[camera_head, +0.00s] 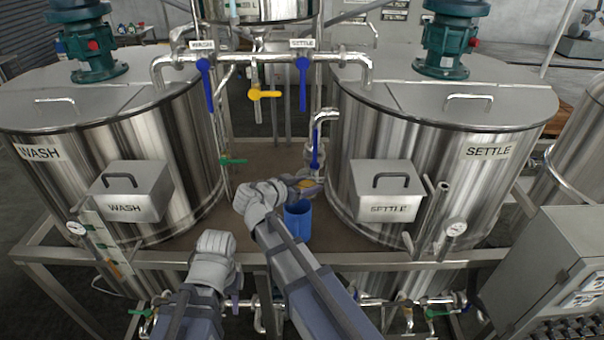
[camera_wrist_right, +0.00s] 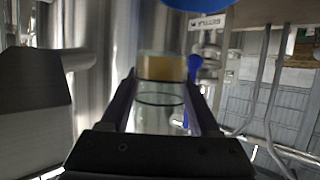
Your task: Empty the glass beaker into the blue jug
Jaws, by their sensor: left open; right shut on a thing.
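The blue jug (camera_head: 297,222) stands on the brown deck between the two steel tanks. It also shows, cut off, at the top edge of the right wrist view (camera_wrist_right: 200,4). My right gripper (camera_head: 303,184) is shut on the glass beaker (camera_wrist_right: 160,115), just above the jug in the head view. The beaker is clear, with amber liquid (camera_wrist_right: 160,68) in it; a bit of amber also shows in the head view. The right wrist picture is upside down, and I cannot tell the beaker's exact tilt. My left gripper (camera_head: 213,256) is open and empty, low at the front; its fingertips are hardly visible.
The WASH tank (camera_head: 130,120) stands left and the SETTLE tank (camera_head: 440,130) right. Pipes with blue-handled valves (camera_head: 303,82) and a yellow-handled valve (camera_head: 265,94) hang above the deck. A steel frame rail (camera_head: 400,257) runs along the front. A control box (camera_head: 545,265) is at right.

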